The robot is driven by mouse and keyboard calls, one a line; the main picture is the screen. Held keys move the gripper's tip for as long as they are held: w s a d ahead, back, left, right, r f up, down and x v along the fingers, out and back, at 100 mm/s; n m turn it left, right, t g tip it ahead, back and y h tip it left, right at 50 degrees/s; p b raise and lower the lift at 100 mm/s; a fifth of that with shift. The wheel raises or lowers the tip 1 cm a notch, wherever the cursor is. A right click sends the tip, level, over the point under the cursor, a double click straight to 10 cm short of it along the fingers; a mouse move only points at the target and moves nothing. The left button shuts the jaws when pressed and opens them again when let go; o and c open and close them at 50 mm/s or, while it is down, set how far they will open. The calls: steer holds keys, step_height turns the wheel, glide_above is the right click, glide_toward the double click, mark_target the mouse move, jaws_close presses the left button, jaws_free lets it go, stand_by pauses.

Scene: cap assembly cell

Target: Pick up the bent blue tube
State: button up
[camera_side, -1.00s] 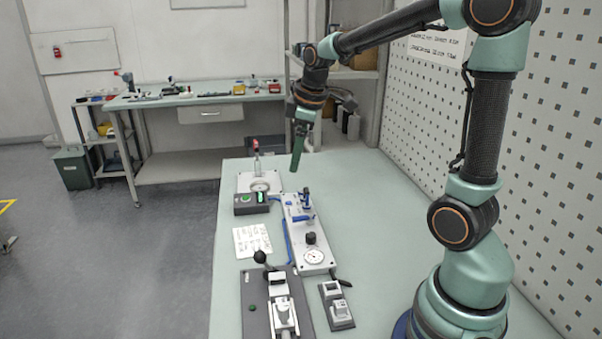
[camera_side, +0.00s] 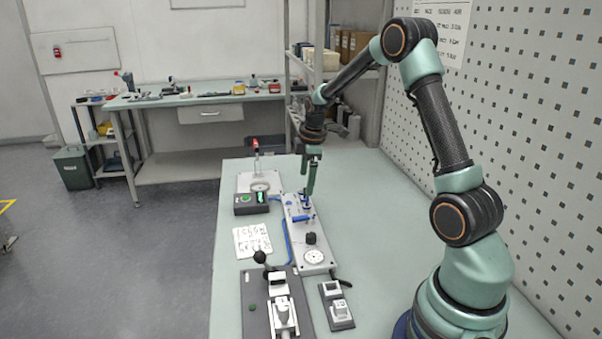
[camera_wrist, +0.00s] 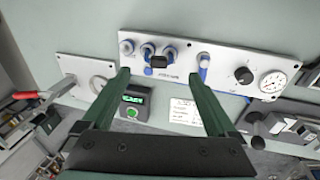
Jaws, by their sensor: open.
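My gripper (camera_side: 308,192) is open, its two dark green fingers pointing down over the far end of a silver panel (camera_side: 298,226). In the wrist view the fingers (camera_wrist: 160,76) frame the panel's lower edge, with nothing held between them. A blue piece that looks like the bent tube (camera_wrist: 147,52) sits on the panel among round fittings, with a black part on it. It lies roughly between the fingertips in that picture, and I cannot tell whether they touch it. Another blue piece (camera_wrist: 203,66) stands on the panel to its right.
A dial gauge (camera_side: 314,257) and a black knob (camera_side: 311,238) are on the panel's near end. A black box with a green display (camera_side: 250,204), a paper sheet (camera_side: 252,240) and a lever fixture (camera_side: 278,303) stand nearby. The table's right side is clear.

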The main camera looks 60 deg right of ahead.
mark_target(306, 197)
steer(key=shift+x, duration=2.7)
steer(key=shift+w, duration=0.1)
steer(key=c, duration=1.4)
